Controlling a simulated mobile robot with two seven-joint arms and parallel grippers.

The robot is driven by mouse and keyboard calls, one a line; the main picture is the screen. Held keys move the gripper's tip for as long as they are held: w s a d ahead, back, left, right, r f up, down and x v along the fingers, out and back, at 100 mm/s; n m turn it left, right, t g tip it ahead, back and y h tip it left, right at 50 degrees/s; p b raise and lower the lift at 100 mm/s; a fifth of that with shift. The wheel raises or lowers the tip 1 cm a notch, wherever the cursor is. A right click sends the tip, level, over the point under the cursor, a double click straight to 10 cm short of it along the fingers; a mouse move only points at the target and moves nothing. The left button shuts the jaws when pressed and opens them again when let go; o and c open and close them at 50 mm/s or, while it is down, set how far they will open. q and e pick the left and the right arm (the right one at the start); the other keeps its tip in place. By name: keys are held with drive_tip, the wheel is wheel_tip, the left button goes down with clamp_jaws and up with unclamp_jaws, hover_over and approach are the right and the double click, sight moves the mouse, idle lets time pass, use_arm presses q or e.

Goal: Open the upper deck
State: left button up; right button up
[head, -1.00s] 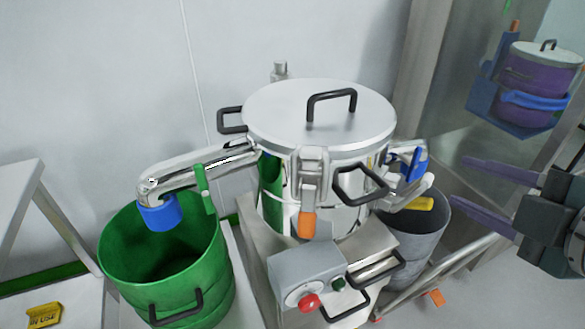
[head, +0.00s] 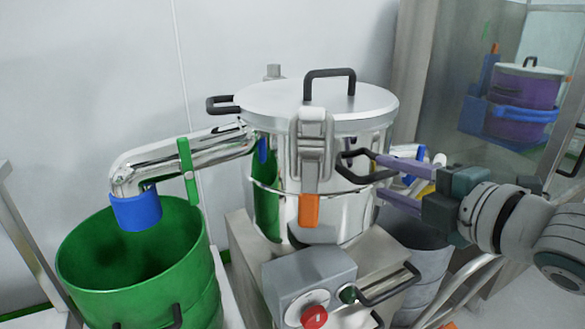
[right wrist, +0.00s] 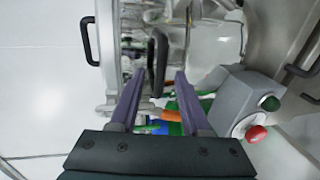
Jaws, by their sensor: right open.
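The upper deck is the shiny steel drum section (head: 348,215) under a round flat lid (head: 270,101) with a black top handle (head: 329,73). A grey latch (head: 312,145) with an orange tab (head: 309,211) hangs on its front. A black side handle (head: 352,177) sticks out at its right. My right gripper (head: 379,177) is open, its purple fingers pointing left at this side handle. In the right wrist view, the handle (right wrist: 158,62) appears between the fingertips (right wrist: 158,82); contact cannot be told. My left gripper is not in view.
A grey control box (head: 308,278) with a red button (head: 314,317) sits below the drum. A curved steel pipe with a blue end (head: 137,210) hangs over a green bin (head: 75,250) at left. A grey bin (head: 415,235) stands behind my right gripper.

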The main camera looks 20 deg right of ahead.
drive_tip(key=shift+b+x, duration=0.3)
drive_tip(key=shift+x, duration=1.2)
clamp_jaws()
idle(0.4)
